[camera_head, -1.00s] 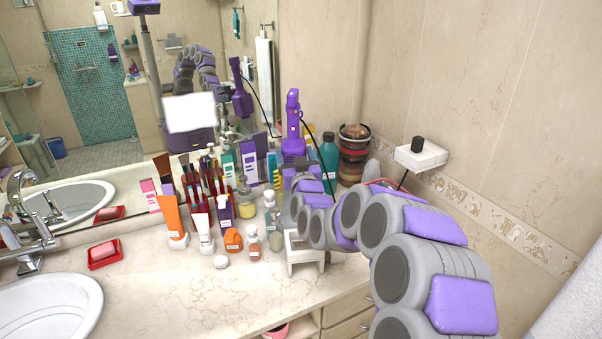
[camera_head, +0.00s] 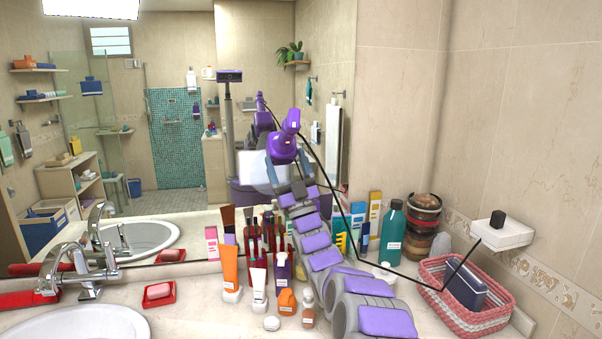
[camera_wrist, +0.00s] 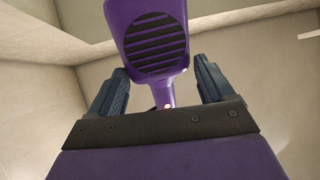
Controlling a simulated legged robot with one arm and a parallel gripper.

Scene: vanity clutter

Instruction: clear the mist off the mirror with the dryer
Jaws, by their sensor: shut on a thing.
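The purple dryer (camera_head: 284,143) is held up off the counter, in front of the mirror (camera_head: 190,215). My gripper (camera_head: 290,168) is shut on it from below. In the wrist view, the dryer's dark round grille (camera_wrist: 157,40) faces the camera, and its handle runs down between the two fingers of my gripper (camera_wrist: 163,82). A whitish patch (camera_head: 256,170), which looks like mist, shows on the mirror behind the dryer and is partly hidden by it. A thin black cord (camera_head: 330,185) runs from the dryer toward the right.
Tubes and bottles, such as an orange tube (camera_head: 230,268) and a teal bottle (camera_head: 391,228), crowd the counter around my arm. A pink basket (camera_head: 468,318) stands at the right, below a white wall box (camera_head: 503,234). A red soap dish (camera_head: 158,294) and the tap (camera_head: 85,265) are left.

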